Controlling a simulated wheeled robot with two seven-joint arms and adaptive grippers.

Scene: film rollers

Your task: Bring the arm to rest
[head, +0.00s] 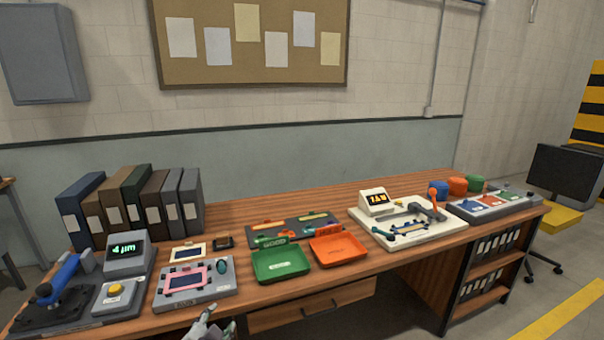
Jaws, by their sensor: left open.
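My left gripper (208,322) shows at the bottom edge of the head view, in front of the desk's front edge. It is open and I see nothing between its fingers; its lower part is cut off by the frame. It is just below a grey fixture (165,299) that holds a pink frame (186,276) with a dark screen. My right gripper is not in the view.
The wooden desk (330,291) carries a grey press station (60,308) at left, a green tray (281,263), an orange tray (338,249) and a white roller machine (440,237). Binders (140,205) stand at the back left. The floor before the desk looks clear.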

